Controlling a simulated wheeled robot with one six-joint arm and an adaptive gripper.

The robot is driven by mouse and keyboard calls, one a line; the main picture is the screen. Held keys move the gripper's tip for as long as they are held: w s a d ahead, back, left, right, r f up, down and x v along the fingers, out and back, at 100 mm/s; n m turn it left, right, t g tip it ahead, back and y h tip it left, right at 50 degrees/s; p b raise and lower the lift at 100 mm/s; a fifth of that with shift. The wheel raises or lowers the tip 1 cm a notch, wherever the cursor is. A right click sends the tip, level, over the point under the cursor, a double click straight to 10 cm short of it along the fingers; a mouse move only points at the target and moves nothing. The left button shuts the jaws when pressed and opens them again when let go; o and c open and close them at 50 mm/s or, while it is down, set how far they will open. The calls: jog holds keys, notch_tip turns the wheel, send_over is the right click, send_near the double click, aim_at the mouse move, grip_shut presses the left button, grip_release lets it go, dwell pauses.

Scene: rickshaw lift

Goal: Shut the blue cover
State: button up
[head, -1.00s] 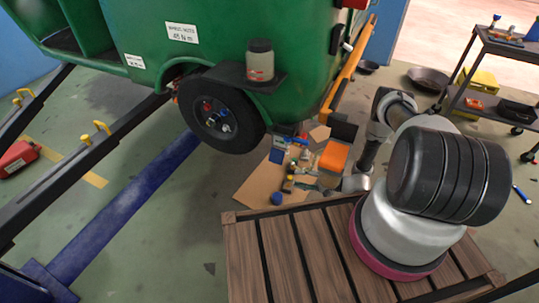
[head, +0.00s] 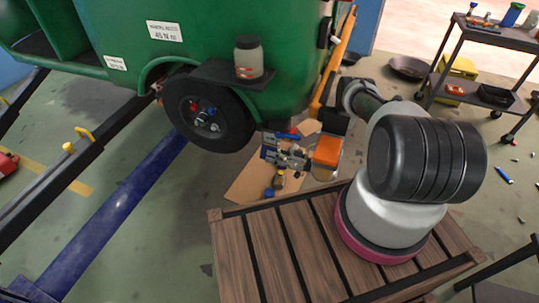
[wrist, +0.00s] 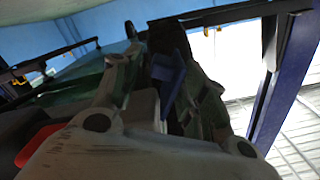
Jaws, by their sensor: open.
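A small blue piece (head: 284,135), which looks like the blue cover, shows just behind my gripper, under the green rickshaw body (head: 215,35). In the wrist view a dark blue flap (wrist: 170,78) stands tilted between the two fingers, but I cannot tell if they touch it. My gripper (head: 268,152) is open and reaches in low beside the rickshaw's wheel, over the cardboard on the floor. The fingers also show in the wrist view (wrist: 160,48). What the cover closes over is mostly hidden by my gripper.
The black wheel (head: 209,112) is close left of my gripper. An orange block (head: 327,150) sits close on its right. A wooden slatted platform (head: 292,245) lies in front. A jar (head: 248,58) stands on the fender. A tool cart (head: 478,70) stands at the right.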

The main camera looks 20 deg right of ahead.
jog(key=shift+x, duration=1.05)
grip_shut()
jog(key=shift+w, duration=0.1)
